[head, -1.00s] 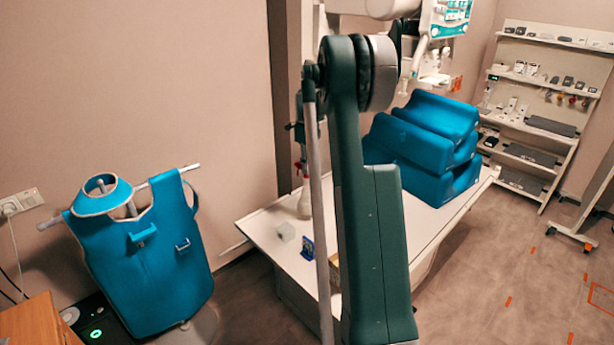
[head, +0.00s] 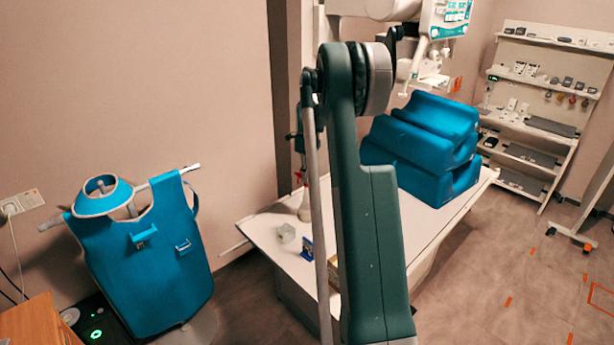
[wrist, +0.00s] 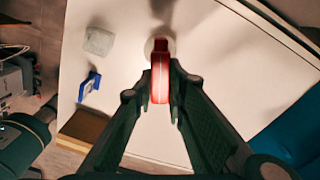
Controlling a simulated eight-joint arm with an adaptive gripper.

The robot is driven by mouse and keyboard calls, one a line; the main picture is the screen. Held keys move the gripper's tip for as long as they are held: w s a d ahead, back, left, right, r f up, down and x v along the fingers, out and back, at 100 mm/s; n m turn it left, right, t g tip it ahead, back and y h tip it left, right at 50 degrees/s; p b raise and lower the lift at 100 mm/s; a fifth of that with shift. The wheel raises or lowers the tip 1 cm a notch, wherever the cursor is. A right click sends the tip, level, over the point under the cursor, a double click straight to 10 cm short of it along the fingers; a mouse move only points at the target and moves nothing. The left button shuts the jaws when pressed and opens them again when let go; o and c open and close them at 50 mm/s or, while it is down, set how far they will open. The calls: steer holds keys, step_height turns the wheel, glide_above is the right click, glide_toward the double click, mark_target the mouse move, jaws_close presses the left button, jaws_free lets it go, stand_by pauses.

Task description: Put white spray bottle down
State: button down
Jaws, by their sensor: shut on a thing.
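The white spray bottle (head: 305,206) with a red spray head is upright at the far left part of the white table (head: 262,228), partly hidden by my arm in the head view. In the wrist view its red head (wrist: 160,80) is between my fingertips, with the pale body below it. My gripper (wrist: 160,92) is shut on the red head, pointing down over the white table top. I cannot tell whether the bottle's base touches the table.
A clear block (head: 286,233), a blue-and-white box (head: 307,247) and a brown box (wrist: 84,128) are on the table near the bottle. Blue cushions (head: 425,150) are stacked at the table's far end. A blue apron (head: 146,255) hangs at left.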

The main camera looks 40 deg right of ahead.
steer(key=shift+f, duration=0.1)
steer(key=c, duration=2.3)
jaws_free()
step_height(320, 180, up, 12)
steer(key=shift+r+b, duration=0.15)
steer(key=shift+b, duration=0.2)
